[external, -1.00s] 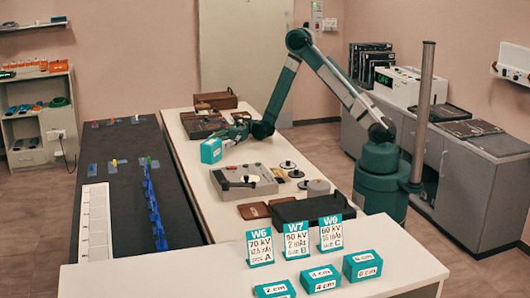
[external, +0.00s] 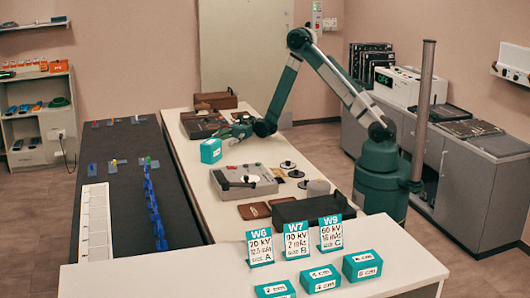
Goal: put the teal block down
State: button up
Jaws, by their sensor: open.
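The teal block (external: 211,151) with a white label area stands on the white table (external: 190,173), close to its left edge. My gripper (external: 227,135) is just behind and to the right of the block, at the end of my dark green and silver arm. It is open and appears apart from the block. The fingers are small and dark in this view, so their exact spacing is hard to see.
A grey control box (external: 245,180) stands in front of the block, and a dark case (external: 204,124) lies behind it. Several teal blocks and sign cards, such as the W6 card (external: 260,247), stand on the front counter. A dark bench (external: 120,200) runs along the left.

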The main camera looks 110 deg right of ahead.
jog(key=w+a+r+m+t+h, duration=0.2)
jog(key=w+r+m, duration=0.15)
jog(key=r, duration=0.55)
jog(key=w+a+r+m+t+h, duration=0.1)
jog(key=w+r+m+t, duration=0.3)
jog(key=r, duration=0.6)
jog(key=w+a+r+m+t+h, duration=0.1)
jog(key=w+a+r+m+h, duration=0.15)
jog(key=w+r, duration=0.45)
jog(key=s+a+r+m+t+h, duration=0.1)
jog(key=a+r+m+h, duration=0.3)
jog(key=r+m, duration=0.5)
jog(key=s+a+r+m+t+h, duration=0.1)
jog(key=r+m+h, duration=0.6)
jog(key=r+m, duration=0.15)
jog(key=s+a+f+m+g+y, duration=0.1)
jog(key=s+a+f+m+g, duration=0.4)
jog(key=s+a+f, duration=0.3)
jog(key=s+a+f+m+g+y, duration=0.1)
jog(key=s+a+f+m+g, duration=0.4)
jog(key=s+a+f, duration=0.4)
jog(key=s+a+f+m+g+y, duration=0.1)
jog(key=s+a+f+m+g, duration=0.3)
jog(key=s+a, duration=1.1)
jog(key=s+f+m, duration=0.3)
jog(key=s+f, duration=0.1)
jog(key=s, duration=0.1)
jog(key=shift+s+f+g+y, duration=0.15)
jog(key=shift+f+g+y, duration=0.15)
jog(key=shift+g+y, duration=0.1)
